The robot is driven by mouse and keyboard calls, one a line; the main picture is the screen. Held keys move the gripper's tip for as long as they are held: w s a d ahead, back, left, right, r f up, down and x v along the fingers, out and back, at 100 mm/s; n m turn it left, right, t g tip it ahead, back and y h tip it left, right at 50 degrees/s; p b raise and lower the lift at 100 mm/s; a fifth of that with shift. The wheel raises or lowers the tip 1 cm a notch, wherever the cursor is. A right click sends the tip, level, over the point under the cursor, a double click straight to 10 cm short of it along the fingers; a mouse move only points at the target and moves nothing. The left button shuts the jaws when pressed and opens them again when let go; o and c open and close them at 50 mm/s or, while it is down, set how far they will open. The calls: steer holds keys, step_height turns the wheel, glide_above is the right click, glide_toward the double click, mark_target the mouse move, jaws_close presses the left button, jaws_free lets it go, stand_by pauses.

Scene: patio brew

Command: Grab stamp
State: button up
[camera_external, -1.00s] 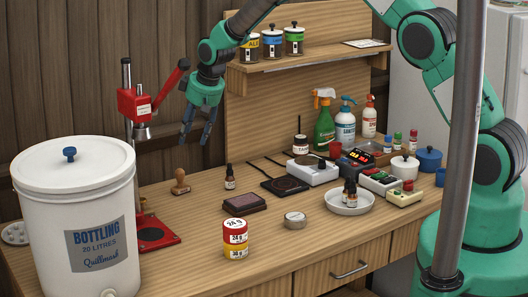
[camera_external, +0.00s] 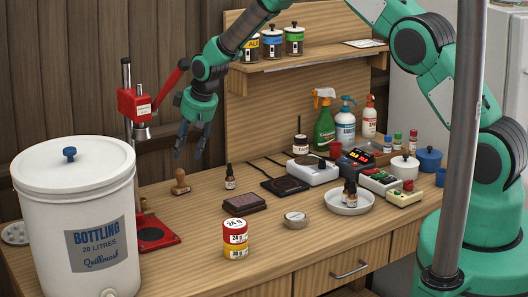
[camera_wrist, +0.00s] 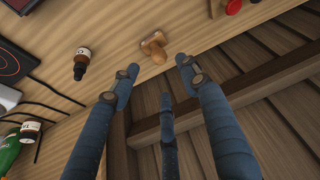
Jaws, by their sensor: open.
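The stamp (camera_external: 180,182), with a wooden knob handle and a flat base, stands on the bench between the red bench press and a small dark dropper bottle. In the wrist view the stamp (camera_wrist: 155,47) lies just beyond and between my fingertips. My gripper (camera_external: 190,150) is open and empty, pointing down above the stamp and slightly to its right. It also shows in the wrist view (camera_wrist: 155,72), fingers spread. A dark ink pad (camera_external: 244,202) lies to the right of the stamp on the bench.
A red press (camera_external: 150,228) stands left of the stamp, beside a white bottling bucket (camera_external: 75,190). The dropper bottle (camera_external: 230,177) is close on the right. Red and yellow tins (camera_external: 235,240) stand in front. Bench around the stamp's front is clear.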

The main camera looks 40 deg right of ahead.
mark_target(181, 170)
steer(key=shift+x, duration=2.85)
steer(key=shift+w+f, duration=0.15)
steer(key=shift+x, duration=2.4)
steer(key=shift+d, duration=0.1)
jaws_close()
